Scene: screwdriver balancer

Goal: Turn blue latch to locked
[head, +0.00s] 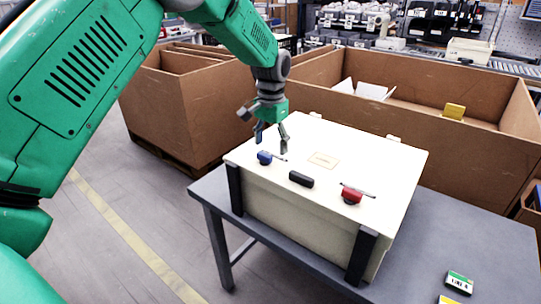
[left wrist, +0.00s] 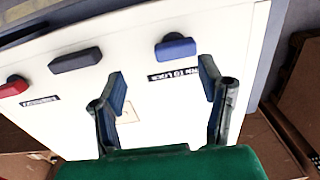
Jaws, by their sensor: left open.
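The blue latch (head: 264,157) is a small blue knob on the pale top of a box (head: 390,165), at its near left. In the left wrist view the blue latch (left wrist: 176,47) lies beyond the fingertips, with a black label strip under it. My left gripper (head: 271,140) is open, just above and behind the blue latch in the head view. In the left wrist view its two fingers (left wrist: 161,88) are spread with nothing between them, apart from the latch. A black handle (head: 301,179) and a red latch (head: 351,195) sit along the same edge.
The box stands on a grey table (head: 460,235). Large brown crates (head: 400,85) stand behind and to the left. A green-and-white label card (head: 459,282) lies at the table's near right. The rest of the lid is mostly clear.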

